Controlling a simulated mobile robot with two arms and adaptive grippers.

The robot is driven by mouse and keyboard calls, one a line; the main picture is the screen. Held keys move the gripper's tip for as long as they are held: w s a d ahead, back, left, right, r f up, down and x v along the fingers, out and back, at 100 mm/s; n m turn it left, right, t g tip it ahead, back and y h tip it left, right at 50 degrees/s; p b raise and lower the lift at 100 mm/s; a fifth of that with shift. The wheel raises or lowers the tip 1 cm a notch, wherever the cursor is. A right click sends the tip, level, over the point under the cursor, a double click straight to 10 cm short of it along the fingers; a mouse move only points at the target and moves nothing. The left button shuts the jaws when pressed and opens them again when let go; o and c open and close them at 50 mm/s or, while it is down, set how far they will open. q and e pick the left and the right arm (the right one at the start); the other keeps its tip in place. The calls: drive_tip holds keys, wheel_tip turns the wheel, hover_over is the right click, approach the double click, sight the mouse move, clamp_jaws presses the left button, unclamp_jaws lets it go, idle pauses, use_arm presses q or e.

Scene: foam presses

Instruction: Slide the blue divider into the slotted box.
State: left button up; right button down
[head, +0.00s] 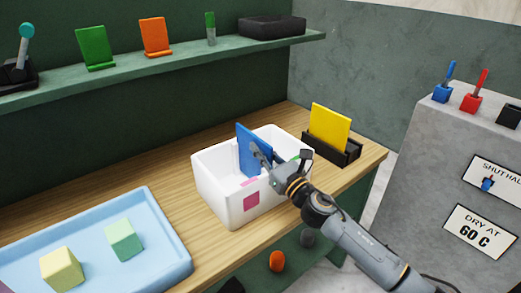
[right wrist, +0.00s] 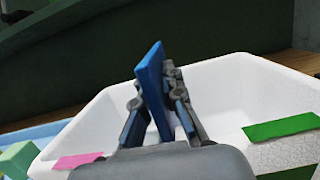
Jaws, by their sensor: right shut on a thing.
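The blue divider (head: 246,148) is a thin flat panel, held upright with a slight tilt over the white slotted box (head: 218,192). Its upper part stands above the rim and its lower part is within the box opening. My right gripper (head: 262,158) is shut on it from the right side. In the right wrist view the divider (right wrist: 152,80) stands between the two fingers (right wrist: 160,112), with the box's white inner wall (right wrist: 245,90) around it. The slots and the divider's bottom edge are hidden, so I cannot tell whether it sits in a slot. My left gripper is not in view.
A yellow panel (head: 330,128) stands in a black holder (head: 332,150) right behind the box. A pale blue tray (head: 170,225) with a yellow block (head: 62,269) and a green block (head: 124,240) lies left. A grey cabinet (head: 430,160) stands right. A shelf (head: 180,68) runs above.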

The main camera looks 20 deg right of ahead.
drive_tip(key=shift+f, duration=0.3)
drive_tip(key=c, duration=1.4)
unclamp_jaws()
drive_tip(key=shift+s, duration=0.1)
drive_tip(key=shift+v, duration=6)
drive_tip(key=shift+r, duration=0.15)
drive_tip(key=shift+s, duration=0.1)
